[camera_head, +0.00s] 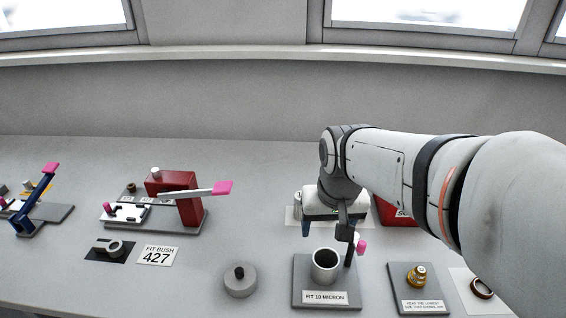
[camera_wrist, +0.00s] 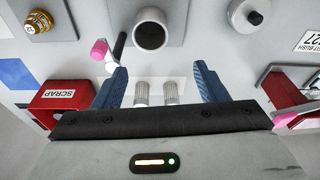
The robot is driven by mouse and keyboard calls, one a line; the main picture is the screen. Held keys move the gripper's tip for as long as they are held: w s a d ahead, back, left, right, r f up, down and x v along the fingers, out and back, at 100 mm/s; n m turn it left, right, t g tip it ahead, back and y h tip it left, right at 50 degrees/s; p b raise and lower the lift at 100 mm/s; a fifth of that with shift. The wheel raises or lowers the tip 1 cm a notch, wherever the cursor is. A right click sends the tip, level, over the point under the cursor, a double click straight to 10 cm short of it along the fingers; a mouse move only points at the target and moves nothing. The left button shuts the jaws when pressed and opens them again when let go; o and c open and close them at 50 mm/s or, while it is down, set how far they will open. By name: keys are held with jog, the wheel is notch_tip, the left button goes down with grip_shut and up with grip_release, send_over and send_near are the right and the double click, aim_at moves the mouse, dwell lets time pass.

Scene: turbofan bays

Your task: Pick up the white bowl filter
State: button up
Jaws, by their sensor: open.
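Two small pale ribbed cylinders, which look like filters, stand side by side in the wrist view: one filter (camera_wrist: 142,94) and another filter (camera_wrist: 171,93). I cannot tell them apart by label. My gripper (camera_wrist: 160,78) is open, its blue fingers on either side of the pair with gaps, and neither is held. The dark palm edge hides their near ends. In the head view my gripper (camera_head: 334,229) hangs over the white card behind the grey bowl (camera_head: 325,268). The bowl is an open cup on a plate marked "FIT 10 MICRON"; it also shows in the wrist view (camera_wrist: 151,32).
A pink-tipped lever (camera_wrist: 100,49) stands beside the bowl, close to one finger. A red SCRAP bin (camera_wrist: 62,100) is near the same side. A brass fitting (camera_head: 417,274) sits on a plate at right. A grey round lid (camera_head: 240,281) with a black knob lies left.

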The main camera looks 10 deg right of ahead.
jog(key=w+f+m+g, duration=0.1)
jog(key=w+f+m, duration=0.1)
jog(key=w, duration=1)
jog(key=m+g, duration=0.1)
jog(key=m, duration=0.1)
send_near(298, 213)
jog(key=shift+w+d+r, duration=0.1)
jog(key=shift+w+d, duration=0.35)
jog(key=shift+d, duration=0.05)
jog(key=shift+w+f, duration=0.4)
jog(key=shift+f, duration=0.15)
notch_tip(298, 213, down, 7)
jog(key=shift+w+d+f+p, duration=0.1)
jog(key=shift+w+f+p, duration=0.1)
jog(key=shift+p, duration=0.4)
jog(key=shift+c, duration=0.6)
jog(key=c, duration=1.1)
